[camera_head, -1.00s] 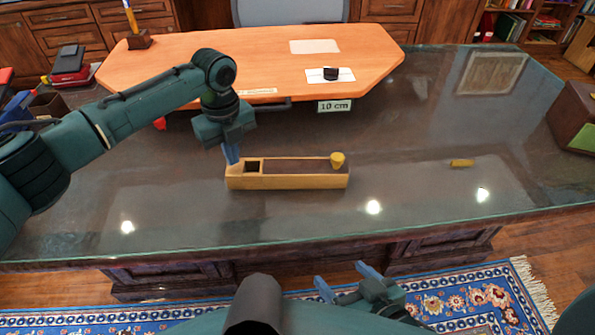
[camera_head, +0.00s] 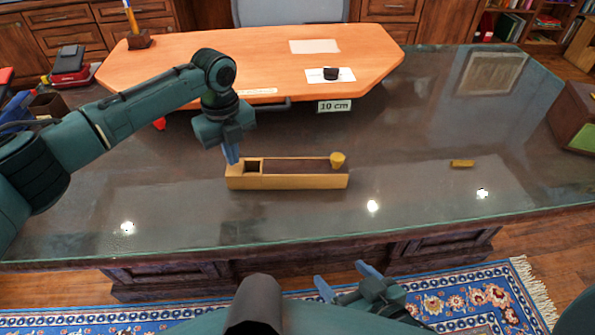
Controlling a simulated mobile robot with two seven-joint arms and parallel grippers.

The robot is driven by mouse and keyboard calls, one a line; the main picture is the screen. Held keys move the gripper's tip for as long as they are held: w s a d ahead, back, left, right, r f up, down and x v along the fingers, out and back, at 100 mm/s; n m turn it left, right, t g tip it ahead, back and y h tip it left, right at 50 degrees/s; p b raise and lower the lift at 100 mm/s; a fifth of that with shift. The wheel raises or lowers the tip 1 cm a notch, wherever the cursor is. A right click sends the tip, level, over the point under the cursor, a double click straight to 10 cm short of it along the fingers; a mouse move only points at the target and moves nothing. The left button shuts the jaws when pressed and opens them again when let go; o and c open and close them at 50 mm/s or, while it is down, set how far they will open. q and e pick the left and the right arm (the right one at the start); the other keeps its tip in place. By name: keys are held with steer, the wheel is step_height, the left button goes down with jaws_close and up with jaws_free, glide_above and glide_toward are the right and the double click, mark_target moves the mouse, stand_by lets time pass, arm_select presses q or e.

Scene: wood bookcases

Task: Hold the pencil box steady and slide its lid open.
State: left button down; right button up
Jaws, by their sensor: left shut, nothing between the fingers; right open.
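The pencil box (camera_head: 305,182) is a long yellow wooden box lying crosswise on the dark glossy desk. Its top is mostly covered by a dark brown lid (camera_head: 300,167), with a small dark opening showing at the left end. A yellow knob (camera_head: 337,159) stands up at the lid's right end. My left gripper (camera_head: 231,158) points down at the box's left end, its blue fingers shut with nothing between them; I cannot tell whether they touch the box. My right gripper (camera_head: 346,283) is open and empty, low in front of the desk's near edge.
A small yellow block (camera_head: 462,163) lies on the desk to the right. A brown case (camera_head: 575,118) is at the far right. The desk in front of the box is clear.

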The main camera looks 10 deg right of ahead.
arm_select(q)
steer(key=shift+f, duration=0.25)
steer(key=shift+f, duration=0.35)
steer(key=shift+f+p, duration=0.1)
steer(key=shift+p, duration=0.2)
steer(key=shift+s+f, duration=0.15)
steer(key=shift+f, duration=0.1)
stand_by(0.7)
